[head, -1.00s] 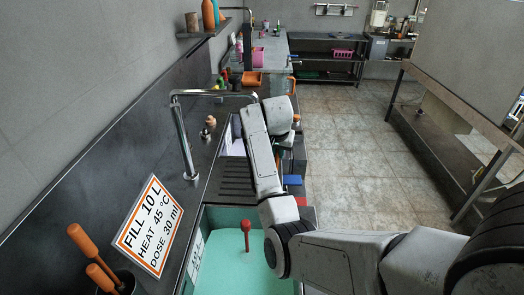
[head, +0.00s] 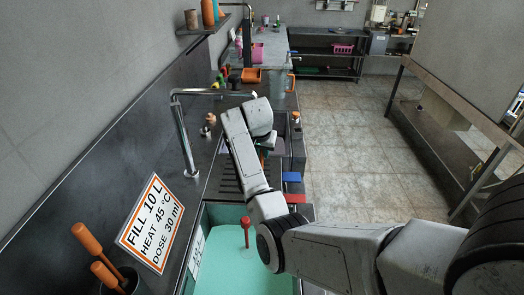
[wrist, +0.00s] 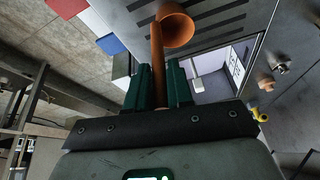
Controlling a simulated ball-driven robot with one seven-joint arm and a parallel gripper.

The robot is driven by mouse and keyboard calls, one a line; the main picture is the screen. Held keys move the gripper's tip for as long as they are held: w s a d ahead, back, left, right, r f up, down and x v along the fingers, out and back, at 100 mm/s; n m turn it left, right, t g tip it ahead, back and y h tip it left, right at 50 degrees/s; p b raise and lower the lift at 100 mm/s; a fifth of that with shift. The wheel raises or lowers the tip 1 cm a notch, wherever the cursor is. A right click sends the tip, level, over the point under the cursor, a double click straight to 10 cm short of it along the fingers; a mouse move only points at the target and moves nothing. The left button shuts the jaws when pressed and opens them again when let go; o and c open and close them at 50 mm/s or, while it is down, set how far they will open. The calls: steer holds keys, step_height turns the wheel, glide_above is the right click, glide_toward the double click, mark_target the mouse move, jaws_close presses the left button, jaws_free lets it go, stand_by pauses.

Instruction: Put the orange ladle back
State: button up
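The orange ladle (wrist: 158,65) is between the teal fingers of my gripper (wrist: 157,88) in the wrist view. The fingers close on its handle from both sides, and its round cup (wrist: 177,27) sticks out beyond the fingertips. In the head view my arm hides most of the gripper and ladle, over the counter beside the ribbed drainboard (head: 228,178). At the lower left of the head view, a dark pot (head: 125,282) holds tools with orange handles (head: 88,240).
A tank of green liquid (head: 225,255) with a red-knobbed rod (head: 246,230) lies in front. A tall faucet (head: 186,135) and a sign (head: 150,222) stand left. Blue (head: 292,177) and red (head: 295,198) blocks are at the counter edge. Floor to the right is open.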

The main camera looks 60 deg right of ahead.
steer(key=o, duration=0.3)
steer(key=shift+o, duration=0.2)
steer(key=b+v, duration=0.1)
steer(key=v, duration=1.1)
steer(key=shift+r, duration=0.1)
